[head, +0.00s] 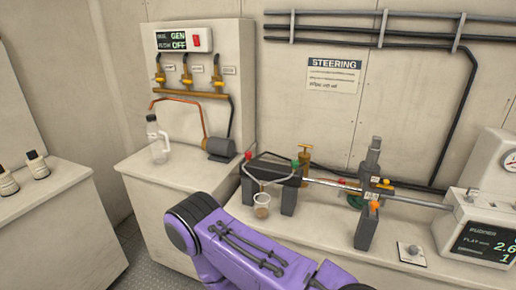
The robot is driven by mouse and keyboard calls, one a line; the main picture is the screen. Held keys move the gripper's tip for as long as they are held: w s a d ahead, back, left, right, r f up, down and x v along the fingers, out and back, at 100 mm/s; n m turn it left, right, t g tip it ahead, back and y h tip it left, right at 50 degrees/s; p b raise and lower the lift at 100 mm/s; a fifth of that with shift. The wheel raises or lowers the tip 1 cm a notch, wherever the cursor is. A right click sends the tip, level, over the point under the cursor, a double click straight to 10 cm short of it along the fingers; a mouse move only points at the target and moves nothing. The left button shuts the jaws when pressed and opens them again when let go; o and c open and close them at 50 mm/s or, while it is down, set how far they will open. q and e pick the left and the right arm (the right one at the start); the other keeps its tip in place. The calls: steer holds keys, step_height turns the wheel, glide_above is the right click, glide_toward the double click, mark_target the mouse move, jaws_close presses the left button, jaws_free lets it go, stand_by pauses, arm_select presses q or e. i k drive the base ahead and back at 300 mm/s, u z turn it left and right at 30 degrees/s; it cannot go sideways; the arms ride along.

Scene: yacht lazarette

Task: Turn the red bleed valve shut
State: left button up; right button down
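A small red knob (248,155), likely the red bleed valve, sits at the left end of a black block on the steering cylinder (272,170). Whether it is open or shut cannot be told at this size. A green knob (296,163) sits at the block's right end. Thin tubes run from the block towards a small cup (262,205) with brownish liquid, in front of it. One purple arm of mine crosses the bottom middle, in front of the bench. Neither gripper shows in the head view.
A brass fitting (305,158) stands behind the block. A metal rod (330,183) runs right to an upright bracket (372,180) and a display unit (485,245). A clear bottle (157,140) stands on the left cabinet.

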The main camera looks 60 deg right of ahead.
mark_target(247, 154)
steer(key=z, duration=0.65)
steer(key=i, duration=0.75)
steer(key=z, duration=0.85)
